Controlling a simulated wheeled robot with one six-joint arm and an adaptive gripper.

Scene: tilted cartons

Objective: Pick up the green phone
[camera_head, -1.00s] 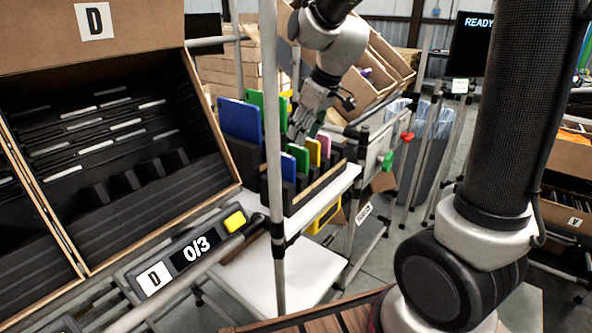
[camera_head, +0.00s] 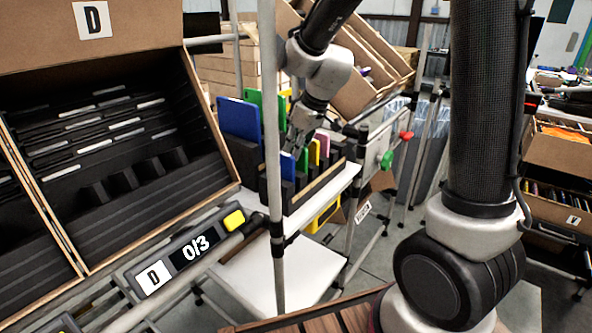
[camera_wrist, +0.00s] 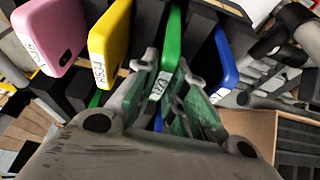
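The green phone (camera_wrist: 173,40) stands upright in a slot of the dark rack, with a white label on its near edge. In the wrist view my gripper (camera_wrist: 167,68) is open, with its two fingers on either side of the green phone's near end. I cannot tell whether a finger touches it. In the head view the green phone (camera_head: 303,161) shows between the blue and yellow phones, partly hidden by my gripper (camera_head: 295,147), which reaches down from above.
A blue phone (camera_wrist: 226,55) stands close on the right in the wrist view. A yellow phone (camera_wrist: 110,45) and a pink phone (camera_wrist: 52,38) stand on the left. Taller blue (camera_head: 238,118) and green tablets stand behind. Carton D (camera_head: 215,150) is at left, near a vertical pole (camera_head: 270,130).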

